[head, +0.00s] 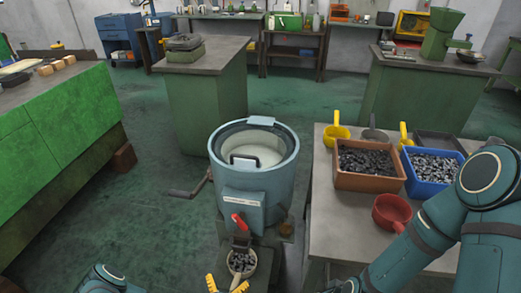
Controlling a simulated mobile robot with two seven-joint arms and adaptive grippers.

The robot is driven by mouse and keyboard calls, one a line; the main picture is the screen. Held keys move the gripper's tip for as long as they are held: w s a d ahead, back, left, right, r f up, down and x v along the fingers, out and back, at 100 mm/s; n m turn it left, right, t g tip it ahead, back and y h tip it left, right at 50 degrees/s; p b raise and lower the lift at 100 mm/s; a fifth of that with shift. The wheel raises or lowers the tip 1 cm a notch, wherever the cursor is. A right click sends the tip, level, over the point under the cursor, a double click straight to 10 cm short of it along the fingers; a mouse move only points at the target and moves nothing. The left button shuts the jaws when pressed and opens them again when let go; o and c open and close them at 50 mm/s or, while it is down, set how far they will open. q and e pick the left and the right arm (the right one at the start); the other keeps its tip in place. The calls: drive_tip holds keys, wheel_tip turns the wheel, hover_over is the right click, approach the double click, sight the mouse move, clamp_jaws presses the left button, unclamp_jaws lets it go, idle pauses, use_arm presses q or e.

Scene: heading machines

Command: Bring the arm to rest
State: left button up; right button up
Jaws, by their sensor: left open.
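My left gripper (226,284) shows only its yellow fingertips at the bottom edge. They are apart, just below a small round cup (253,270) of dark pieces under the spout of a blue-grey drum machine (228,180). I cannot tell whether the fingers touch the cup. Part of my left arm (103,280) shows at the bottom left. My right arm (440,220) reaches from the right edge down past the front of the right table, and its gripper is out of view.
The right table (325,215) holds an orange-brown bin (370,182), a blue bin (432,186), a red cup (391,212) and yellow scoops (336,132). A green bench (45,145) stands at left.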

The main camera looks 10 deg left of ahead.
use_arm(q)
drive_tip(key=s+d+r+m+g+h, duration=0.2)
drive_tip(key=d+r+m+g+h, duration=0.2)
drive_tip(key=d+m+h, duration=0.25)
drive_tip(key=s+d+r+m+g+h, duration=0.25)
drive_tip(key=d+r+m+h, duration=0.2)
drive_tip(key=d+h, duration=0.3)
drive_tip(key=s+m+g+y, duration=0.3)
drive_tip(key=s+m+g, duration=1.1)
drive_tip(key=g, duration=0.2)
drive_tip(key=w+a+r+m+t+y, duration=0.2)
drive_tip(key=w+a+m+t+y, duration=0.4)
drive_tip(key=w+m, duration=0.3)
drive_tip(key=shift+a+r+y, duration=0.2)
drive_tip(key=shift+r+y, duration=0.2)
drive_tip(key=shift+y, duration=0.5)
